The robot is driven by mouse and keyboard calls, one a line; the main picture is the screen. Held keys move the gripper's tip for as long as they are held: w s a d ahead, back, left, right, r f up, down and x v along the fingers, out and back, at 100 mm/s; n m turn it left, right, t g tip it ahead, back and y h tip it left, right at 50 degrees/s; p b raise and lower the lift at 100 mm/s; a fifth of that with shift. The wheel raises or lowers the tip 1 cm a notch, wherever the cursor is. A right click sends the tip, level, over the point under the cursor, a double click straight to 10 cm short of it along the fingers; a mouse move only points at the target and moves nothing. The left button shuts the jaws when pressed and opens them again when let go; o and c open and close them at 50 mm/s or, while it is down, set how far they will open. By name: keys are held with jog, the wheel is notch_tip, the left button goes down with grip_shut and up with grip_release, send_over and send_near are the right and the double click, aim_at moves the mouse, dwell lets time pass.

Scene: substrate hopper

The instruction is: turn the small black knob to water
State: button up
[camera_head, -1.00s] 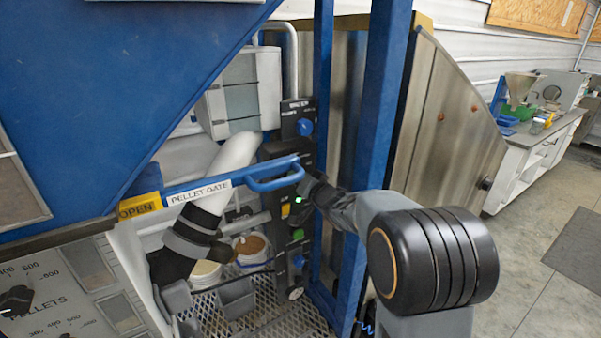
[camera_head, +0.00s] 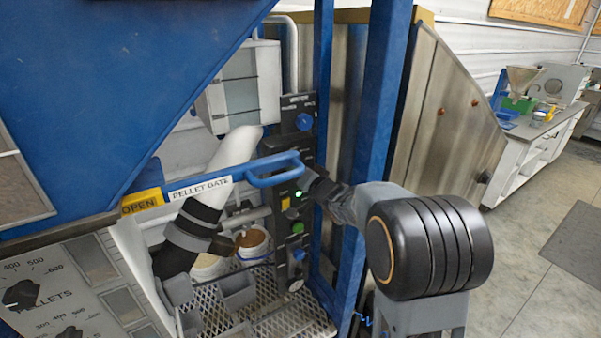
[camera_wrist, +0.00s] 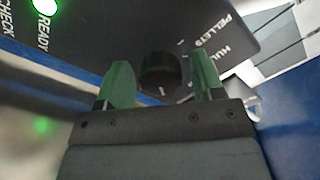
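A small black knob (camera_wrist: 160,72) sits on the dark control panel in the wrist view, between the two green fingers of my gripper (camera_wrist: 162,82). A small gap shows on each side of the knob, so the fingers look open around it and not clamped.
A lit green lamp (camera_wrist: 46,6) marked "READY" is on the panel. A blue pellet gate handle (camera_head: 273,168) crosses close to my gripper. A blue post (camera_head: 376,140) stands beside my arm. Blue knobs (camera_head: 304,122) and a green button (camera_head: 292,214) are on the panel.

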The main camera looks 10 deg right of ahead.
jog(key=shift+o, duration=0.3)
jog(key=shift+s, duration=0.1)
jog(key=b+v, duration=0.2)
jog(key=v, duration=1.1)
jog(key=shift+s, duration=0.3)
jog(key=shift+d, duration=0.15)
